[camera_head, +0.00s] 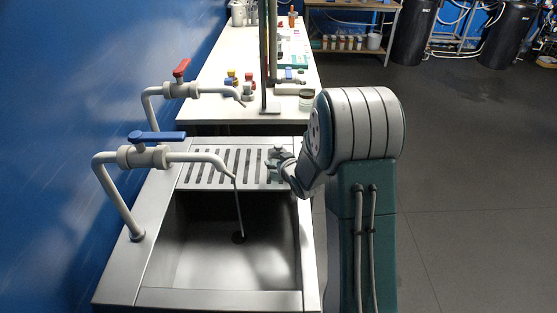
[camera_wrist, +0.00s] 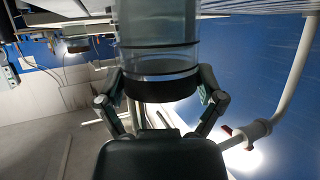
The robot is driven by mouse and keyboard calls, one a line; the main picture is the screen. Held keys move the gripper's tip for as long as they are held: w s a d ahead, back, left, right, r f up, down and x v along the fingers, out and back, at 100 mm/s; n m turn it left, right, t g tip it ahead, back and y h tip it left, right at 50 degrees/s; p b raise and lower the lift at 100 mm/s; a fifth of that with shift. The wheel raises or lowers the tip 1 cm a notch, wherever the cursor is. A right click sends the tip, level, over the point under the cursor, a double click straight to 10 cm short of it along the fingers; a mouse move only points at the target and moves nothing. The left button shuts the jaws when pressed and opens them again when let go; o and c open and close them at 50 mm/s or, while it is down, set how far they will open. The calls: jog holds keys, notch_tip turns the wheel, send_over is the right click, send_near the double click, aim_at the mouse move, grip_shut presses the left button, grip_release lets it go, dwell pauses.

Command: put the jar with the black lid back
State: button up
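In the wrist view the jar (camera_wrist: 158,35) has a clear, greenish body and a black lid (camera_wrist: 160,88). The wrist picture looks upside down, with the lid towards the bottom. My gripper (camera_wrist: 160,85) has one finger on each side of the lid, and both appear to touch it. In the head view my gripper (camera_head: 278,165) is over the right part of the slotted drain board (camera_head: 225,183), behind the sink basin. The jar cannot be made out clearly there.
A white table (camera_head: 225,105) stands beyond the sink, with a small dark-topped container (camera_head: 306,98) and a stand (camera_head: 269,60). Red-handled (camera_head: 181,68) and blue-handled (camera_head: 157,137) taps reach over from the left. A thin stream falls into the basin (camera_head: 200,255). Floor is clear on the right.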

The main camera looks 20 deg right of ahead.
jog(key=shift+r, duration=0.1)
dwell(0.3)
jog(key=shift+s+r, duration=0.15)
jog(key=shift+s, duration=0.1)
jog(key=s+a+r+g+h, duration=0.1)
jog(key=s+a+r+g, duration=0.1)
jog(key=s+r, duration=0.6)
jog(key=s+a+r+g+h, duration=0.15)
jog(key=s+r, duration=0.35)
jog(key=s, duration=0.6)
jog(key=s+a+r+g+y, duration=0.1)
jog(key=s+a+r+g, duration=0.1)
jog(key=s+a, duration=0.2)
jog(key=s+a+r+g+y, duration=0.1)
jog(key=s+a, duration=0.3)
jog(key=s, duration=0.7)
jog(key=shift+a+r+g, duration=0.35)
jog(key=shift+r+g, duration=0.2)
jog(key=shift+g, duration=0.1)
jog(key=shift+y, duration=0.25)
